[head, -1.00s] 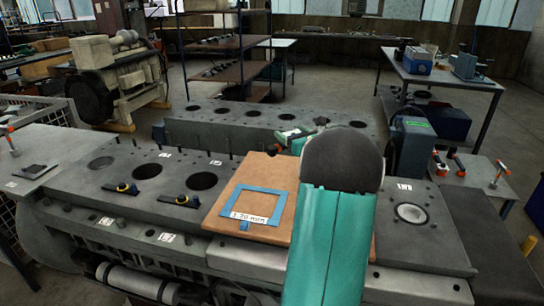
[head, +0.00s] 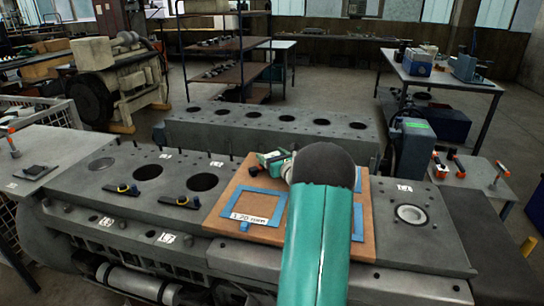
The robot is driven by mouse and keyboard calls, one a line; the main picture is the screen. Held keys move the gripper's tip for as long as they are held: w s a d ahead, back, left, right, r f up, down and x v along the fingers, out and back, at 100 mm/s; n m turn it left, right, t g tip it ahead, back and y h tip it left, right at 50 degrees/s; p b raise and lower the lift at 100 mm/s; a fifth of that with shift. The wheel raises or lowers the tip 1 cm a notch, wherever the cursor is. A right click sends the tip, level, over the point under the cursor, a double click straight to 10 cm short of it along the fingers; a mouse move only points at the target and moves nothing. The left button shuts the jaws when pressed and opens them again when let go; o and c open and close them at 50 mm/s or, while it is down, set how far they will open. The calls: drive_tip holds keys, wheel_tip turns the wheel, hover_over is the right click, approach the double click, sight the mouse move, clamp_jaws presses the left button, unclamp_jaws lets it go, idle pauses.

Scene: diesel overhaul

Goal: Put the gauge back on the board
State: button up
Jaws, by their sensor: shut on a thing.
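The brown board (head: 228,213) lies on the engine block. A blue square outline (head: 255,190) with a "1.20 mm" label (head: 248,218) is marked on its left half, and its inside looks bare. More blue marking (head: 357,222) shows at the right, partly behind my arm. My gripper (head: 262,164) is small in the view, above the board's far left edge, beyond my arm's dark joint. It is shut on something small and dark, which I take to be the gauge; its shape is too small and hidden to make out.
A row of studs stands along the block's far edge. A second block (head: 270,118) lies behind.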

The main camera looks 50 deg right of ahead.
drive_tip(key=o, duration=1.3)
drive_tip(key=shift+f, duration=0.1)
